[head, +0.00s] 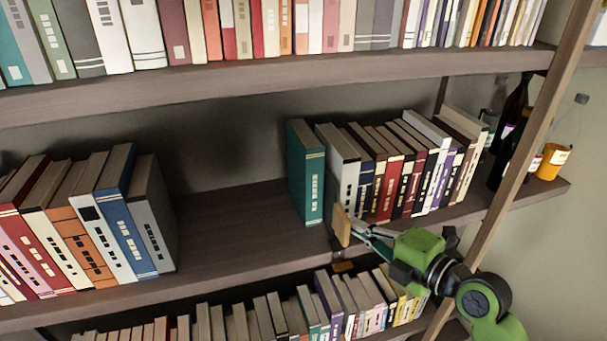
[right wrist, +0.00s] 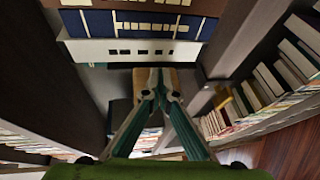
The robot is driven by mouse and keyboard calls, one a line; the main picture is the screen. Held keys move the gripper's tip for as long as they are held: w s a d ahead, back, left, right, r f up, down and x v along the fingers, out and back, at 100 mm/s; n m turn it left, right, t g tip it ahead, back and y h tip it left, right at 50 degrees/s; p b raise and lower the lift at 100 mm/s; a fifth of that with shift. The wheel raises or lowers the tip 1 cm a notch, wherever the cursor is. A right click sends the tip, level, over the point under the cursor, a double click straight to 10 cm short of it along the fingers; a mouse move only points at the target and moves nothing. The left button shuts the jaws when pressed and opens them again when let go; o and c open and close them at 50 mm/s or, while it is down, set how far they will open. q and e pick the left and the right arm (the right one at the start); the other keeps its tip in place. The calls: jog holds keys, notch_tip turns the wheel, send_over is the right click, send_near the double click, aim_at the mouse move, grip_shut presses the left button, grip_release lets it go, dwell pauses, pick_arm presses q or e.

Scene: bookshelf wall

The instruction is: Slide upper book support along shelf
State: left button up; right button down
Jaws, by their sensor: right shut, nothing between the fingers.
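The upper book support shows as a tan wooden block (head: 342,226) at the front edge of the middle shelf, in front of the right-hand row of books. In the right wrist view the tan block (right wrist: 172,78) lies just beyond my fingertips. My right gripper (head: 362,232) is shut and empty, with its tips at the right side of the block. I cannot tell whether they touch it. In the right wrist view the fingers (right wrist: 155,76) come together in front of the block. The rest of the support is hard to make out. My left gripper is not in view.
A teal book (head: 307,175) stands at the left end of the right-hand row. The middle shelf (head: 225,235) is bare between it and a grey book (head: 153,215) on the left. A wooden post (head: 535,110), bottles (head: 512,120) and an orange cup (head: 551,163) are at the right.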

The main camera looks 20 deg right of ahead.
jog(key=shift+a+p, duration=0.45)
jog(key=shift+a, duration=1.85)
jog(key=a+p, duration=0.2)
jog(key=a, duration=0.4)
jog(key=shift+a, duration=0.4)
jog(key=a+p, duration=0.2)
jog(key=a, duration=0.5)
jog(key=shift+p, duration=0.3)
jog(key=shift+a, duration=0.15)
jog(key=a+p, duration=0.2)
jog(key=a, duration=0.4)
jog(key=shift+a, duration=0.45)
dwell(0.5)
